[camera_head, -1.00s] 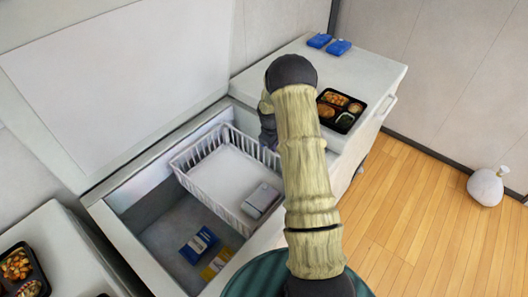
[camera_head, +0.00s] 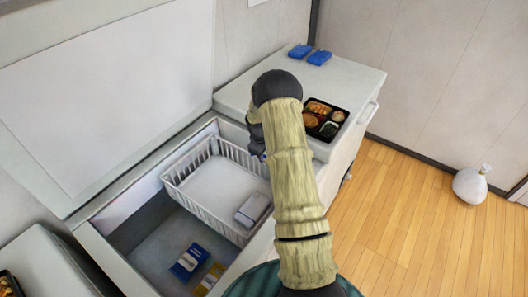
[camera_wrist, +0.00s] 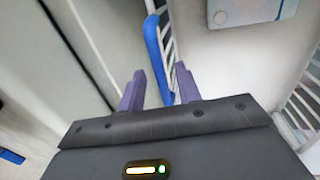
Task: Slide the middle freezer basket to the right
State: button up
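The white wire freezer basket (camera_head: 182,192) sits in the right part of the open chest freezer (camera_head: 104,258), with a pale package (camera_head: 252,209) inside it. In the wrist view, a blue handle strip (camera_wrist: 154,48) runs along the basket's white wire side (camera_wrist: 167,32). My gripper (camera_wrist: 158,88) is open, with one purple finger on each side of the strip's near end. I cannot tell whether either finger touches it. In the head view, my arm and dark wrist cover the basket's right end and the fingertips.
Below the basket, on the freezer floor, lie a blue pack (camera_head: 189,261) and a yellow pack (camera_head: 208,280). A bento tray (camera_head: 325,118) and blue packs (camera_head: 310,54) stand on the white counter (camera_head: 240,92) at right. A white bag (camera_head: 470,185) sits on the wooden floor.

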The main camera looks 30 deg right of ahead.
jog(key=shift+r, duration=0.1)
jog(key=a+r, duration=0.1)
jog(key=r, duration=0.7)
jog(key=s+a+r+b, duration=0.1)
jog(key=a+r, duration=0.1)
jog(key=r, duration=0.6)
jog(key=shift+s+r, duration=0.25)
jog(key=shift+r, duration=0.15)
